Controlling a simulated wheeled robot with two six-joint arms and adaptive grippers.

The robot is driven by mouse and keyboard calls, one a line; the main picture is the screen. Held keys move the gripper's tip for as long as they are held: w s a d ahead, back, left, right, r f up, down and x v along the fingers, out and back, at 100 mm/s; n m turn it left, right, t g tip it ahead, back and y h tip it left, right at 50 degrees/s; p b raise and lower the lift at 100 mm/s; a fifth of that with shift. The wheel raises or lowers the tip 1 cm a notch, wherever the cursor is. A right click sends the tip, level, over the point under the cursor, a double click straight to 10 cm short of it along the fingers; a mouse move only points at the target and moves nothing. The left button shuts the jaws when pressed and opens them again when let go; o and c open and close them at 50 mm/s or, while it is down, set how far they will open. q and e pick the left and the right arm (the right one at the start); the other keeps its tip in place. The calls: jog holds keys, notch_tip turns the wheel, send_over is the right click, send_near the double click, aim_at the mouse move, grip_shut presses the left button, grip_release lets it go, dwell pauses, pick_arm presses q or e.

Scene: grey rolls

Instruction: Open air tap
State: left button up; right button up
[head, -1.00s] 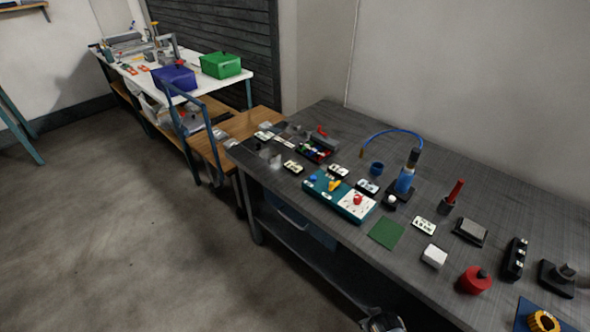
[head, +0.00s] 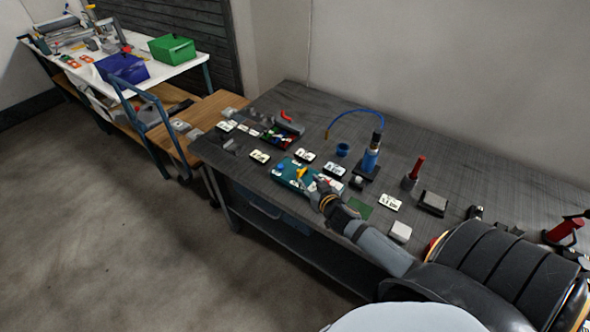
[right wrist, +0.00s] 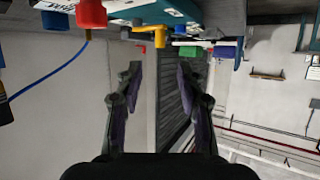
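A teal box (head: 284,170) with a white plate stands on the grey bench. It carries a yellow lever (head: 301,174), which I take for the air tap, and a red knob. In the right wrist view the yellow lever (right wrist: 158,37) hangs beyond the fingertips, roughly between them in the picture; the red knob (right wrist: 91,14) is left of it. My right gripper (head: 318,192) is at the front of the box and hides part of its right side. In the right wrist view its fingers (right wrist: 159,68) are apart with nothing between them. My left gripper is not in view.
A dark tray (head: 284,133) of small parts is behind left.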

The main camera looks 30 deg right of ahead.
aim_at(299, 172)
jog(key=p+x, duration=0.1)
jog(key=x, duration=0.9)
jog(key=shift+w+f, duration=0.1)
jog(key=shift+f, duration=0.05)
grip_shut()
